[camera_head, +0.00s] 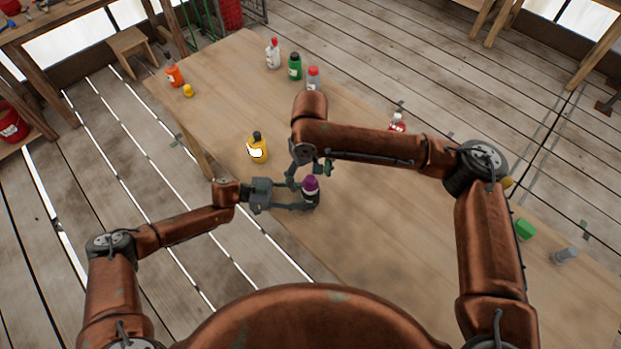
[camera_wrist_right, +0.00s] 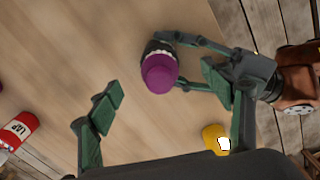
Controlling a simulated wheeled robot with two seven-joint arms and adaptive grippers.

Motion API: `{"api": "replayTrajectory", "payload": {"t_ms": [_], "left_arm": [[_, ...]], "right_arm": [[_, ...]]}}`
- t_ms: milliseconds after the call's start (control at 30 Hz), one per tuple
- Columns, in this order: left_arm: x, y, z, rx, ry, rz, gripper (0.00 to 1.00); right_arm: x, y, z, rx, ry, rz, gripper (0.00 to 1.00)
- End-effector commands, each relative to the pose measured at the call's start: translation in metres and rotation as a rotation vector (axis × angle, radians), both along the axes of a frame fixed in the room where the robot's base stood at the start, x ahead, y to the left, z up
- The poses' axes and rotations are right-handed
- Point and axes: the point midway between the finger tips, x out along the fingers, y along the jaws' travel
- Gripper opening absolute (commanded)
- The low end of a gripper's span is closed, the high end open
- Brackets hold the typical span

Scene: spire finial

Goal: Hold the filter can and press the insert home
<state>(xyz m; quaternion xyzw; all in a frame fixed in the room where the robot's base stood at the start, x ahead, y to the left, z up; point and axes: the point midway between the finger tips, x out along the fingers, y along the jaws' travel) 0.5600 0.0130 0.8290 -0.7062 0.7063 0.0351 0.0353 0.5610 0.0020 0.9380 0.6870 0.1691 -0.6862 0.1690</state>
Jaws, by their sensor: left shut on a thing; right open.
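The filter can is dark with a pale marking and stands at the table's near-left edge in the head view (camera_head: 310,199); part of it shows in the right wrist view (camera_wrist_right: 152,47). The purple insert (camera_head: 311,183) sits at its top, and it also shows in the right wrist view (camera_wrist_right: 160,73). How deep it sits I cannot tell. My left gripper (camera_head: 303,196) is shut around the can from the left. My right gripper (camera_wrist_right: 162,86) is open and empty above, its fingers apart on either side of the insert in the wrist view.
A yellow bottle (camera_head: 257,148) stands left of the grippers on the wooden table (camera_head: 370,240). White (camera_head: 273,54), green (camera_head: 295,67) and red-capped (camera_head: 313,78) bottles stand farther back. A green block (camera_head: 525,229) and grey item (camera_head: 565,255) lie at right.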

Motion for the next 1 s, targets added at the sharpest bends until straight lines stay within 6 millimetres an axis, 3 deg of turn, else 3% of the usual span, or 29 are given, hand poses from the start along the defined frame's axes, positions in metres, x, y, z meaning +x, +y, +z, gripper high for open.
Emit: {"api": "replayTrajectory", "payload": {"t_ms": [1000], "left_arm": [[-0.001,0.001,-0.004,0.005,0.003,0.001,0.27]], "right_arm": [[0.000,0.000,0.055,0.000,0.001,0.000,0.73]]}}
